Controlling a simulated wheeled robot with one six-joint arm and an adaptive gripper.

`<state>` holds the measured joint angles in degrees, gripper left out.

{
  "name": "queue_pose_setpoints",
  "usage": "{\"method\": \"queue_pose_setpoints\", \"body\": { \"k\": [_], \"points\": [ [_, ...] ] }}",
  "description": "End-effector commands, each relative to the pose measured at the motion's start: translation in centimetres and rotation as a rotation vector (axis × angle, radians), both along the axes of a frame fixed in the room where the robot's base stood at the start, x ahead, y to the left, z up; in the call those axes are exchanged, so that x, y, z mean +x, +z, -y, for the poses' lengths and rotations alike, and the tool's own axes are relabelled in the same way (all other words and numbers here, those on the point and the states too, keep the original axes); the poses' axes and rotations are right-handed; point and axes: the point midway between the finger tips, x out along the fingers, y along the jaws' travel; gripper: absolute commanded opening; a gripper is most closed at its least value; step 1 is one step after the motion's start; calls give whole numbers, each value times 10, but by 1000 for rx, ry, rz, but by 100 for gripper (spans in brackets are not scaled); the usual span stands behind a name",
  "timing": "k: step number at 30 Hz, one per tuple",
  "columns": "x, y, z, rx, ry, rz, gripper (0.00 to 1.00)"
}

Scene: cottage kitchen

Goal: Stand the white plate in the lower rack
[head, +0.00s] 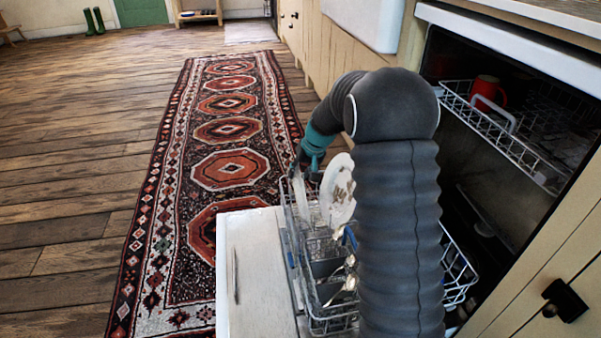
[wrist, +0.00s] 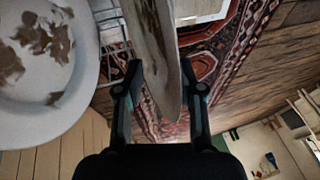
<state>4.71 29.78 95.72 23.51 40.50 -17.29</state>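The white plate (wrist: 158,60) shows nearly edge-on in the wrist view, with brown smears on its face. My gripper (wrist: 162,66) has one finger on each side of it and appears shut on its rim. In the head view the plate (head: 300,194) is upright, a narrow pale shape at the far left of the lower rack (head: 322,328). Its bottom edge is hard to make out, so I cannot tell whether it rests on the wires. My gripper (head: 311,166) is above it, partly hidden by my arm.
A second plate with brown stains (head: 339,188) stands in the rack just right of it, also at left in the wrist view (wrist: 40,105). Cutlery (head: 345,283) lies nearer. The open dishwasher door (head: 262,280) is beside the rack. A red mug (head: 487,90) sits in the upper rack.

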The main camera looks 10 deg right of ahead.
Motion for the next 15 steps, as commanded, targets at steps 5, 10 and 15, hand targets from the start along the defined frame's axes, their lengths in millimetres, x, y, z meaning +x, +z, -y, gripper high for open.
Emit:
{"method": "queue_pose_setpoints", "body": {
  "k": [5, 10, 15],
  "points": [
    [0, -1, 0, 0, 0, -1, 41],
    [-1, 2, 1, -1, 0, -2, 41],
    [-7, 22, 6, 0, -1, 2, 41]
  ]
}}
